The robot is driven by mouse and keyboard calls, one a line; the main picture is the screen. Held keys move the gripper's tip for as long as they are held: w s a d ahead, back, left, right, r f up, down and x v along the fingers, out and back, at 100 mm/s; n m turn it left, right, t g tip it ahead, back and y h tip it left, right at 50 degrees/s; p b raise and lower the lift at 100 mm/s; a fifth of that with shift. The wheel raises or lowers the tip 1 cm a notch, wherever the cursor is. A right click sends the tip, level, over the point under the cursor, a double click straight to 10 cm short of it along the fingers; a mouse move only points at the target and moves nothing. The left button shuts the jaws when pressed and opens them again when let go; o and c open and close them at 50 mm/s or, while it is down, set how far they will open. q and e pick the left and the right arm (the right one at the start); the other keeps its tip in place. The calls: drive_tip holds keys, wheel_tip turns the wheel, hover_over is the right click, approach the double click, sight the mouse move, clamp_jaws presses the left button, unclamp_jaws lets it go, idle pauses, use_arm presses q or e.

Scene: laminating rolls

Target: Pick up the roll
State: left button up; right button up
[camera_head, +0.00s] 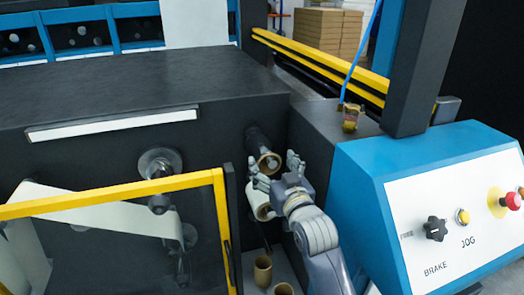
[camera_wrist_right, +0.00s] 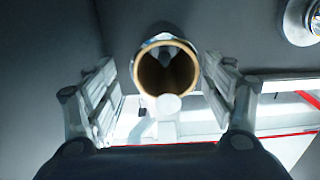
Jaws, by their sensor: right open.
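A roll (camera_head: 269,163) with a brown, hollow end sits on a dark shaft that juts from the black machine wall. In the right wrist view, the round brown end of the roll (camera_wrist_right: 144,72) faces the camera, between the fingers and apart from both. My right gripper (camera_head: 276,168) is open in front of the roll, one finger to each side. A white roll (camera_head: 257,203) shows just below, partly hidden by my right gripper. My left gripper is not in view.
Two brown hollow tubes stand below, one of them here (camera_head: 263,270). A yellow-framed guard door (camera_head: 130,190) is to the left. A blue console (camera_head: 395,160) with a brake knob and buttons stands close on the right of my arm.

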sight(258, 145)
drive_tip(key=shift+w+a+r, duration=0.15)
drive_tip(key=shift+w+a, duration=0.05)
drive_tip(key=shift+w, duration=0.15)
drive_tip(key=p+x, duration=0.1)
drive_tip(key=x, duration=0.1)
drive_tip(key=p+x, duration=0.1)
drive_tip(key=x, duration=0.1)
drive_tip(key=shift+s+a, duration=0.1)
drive_tip(key=shift+a, duration=0.2)
drive_tip(key=shift+w+a, duration=0.1)
drive_tip(key=shift+w, duration=0.25)
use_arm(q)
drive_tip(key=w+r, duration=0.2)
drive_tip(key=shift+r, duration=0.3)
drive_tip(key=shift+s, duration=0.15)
use_arm(e)
drive_tip(key=shift+s, duration=0.1)
drive_tip(key=shift+c, duration=1.1)
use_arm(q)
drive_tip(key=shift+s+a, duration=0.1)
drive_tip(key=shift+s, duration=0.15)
use_arm(e)
drive_tip(key=c, duration=0.8)
